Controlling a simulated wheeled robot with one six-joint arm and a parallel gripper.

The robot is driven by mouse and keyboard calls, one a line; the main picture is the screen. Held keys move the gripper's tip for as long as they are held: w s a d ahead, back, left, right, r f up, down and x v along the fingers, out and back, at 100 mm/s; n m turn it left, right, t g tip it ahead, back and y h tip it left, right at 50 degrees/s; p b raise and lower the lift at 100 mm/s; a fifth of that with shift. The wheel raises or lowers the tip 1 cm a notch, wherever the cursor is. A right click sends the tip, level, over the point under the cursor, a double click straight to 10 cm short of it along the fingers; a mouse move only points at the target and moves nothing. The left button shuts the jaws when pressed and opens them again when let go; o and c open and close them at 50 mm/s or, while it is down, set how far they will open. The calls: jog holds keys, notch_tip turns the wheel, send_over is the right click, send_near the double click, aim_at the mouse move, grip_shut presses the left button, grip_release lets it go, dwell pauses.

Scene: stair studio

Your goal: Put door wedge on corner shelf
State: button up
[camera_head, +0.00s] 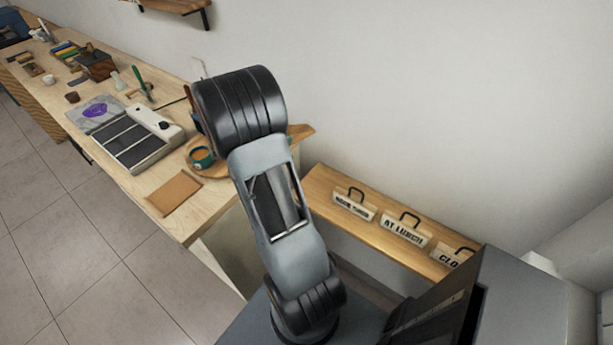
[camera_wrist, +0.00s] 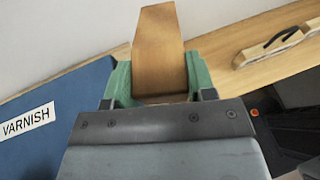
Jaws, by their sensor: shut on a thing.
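My gripper (camera_wrist: 158,88) shows in the wrist view, its green fingers closed on the two sides of a plain brown wooden block, the door wedge (camera_wrist: 158,45). The wedge sticks out beyond the fingertips and narrows towards its far end. I cannot tell whether this is the corner shelf.
Signs with black handles, one reading AT LUNCH (camera_head: 405,231), stand on the board. A blue panel marked VARNISH (camera_wrist: 60,110) lies left in the wrist view. A workbench (camera_head: 150,205) holds a brown pad (camera_head: 173,193), a cup (camera_head: 201,157) and tools. Another shelf (camera_head: 180,5) hangs above.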

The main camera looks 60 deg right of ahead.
jog(key=s+d+f+m+g+b, duration=0.2)
jog(key=s+f, duration=0.3)
jog(key=b, duration=0.2)
send_over(307, 190)
notch_tip(307, 190, down, 6)
jog(key=shift+f+b, duration=2.75)
jog(key=shift+f, duration=0.7)
jog(key=shift+f+b, duration=0.5)
jog(key=shift+f, duration=0.05)
jog(key=o, duration=1.1)
jog(key=shift+a, duration=0.1)
jog(key=shift+o, duration=0.2)
jog(key=v, duration=1.2)
jog(key=shift+r, duration=0.25)
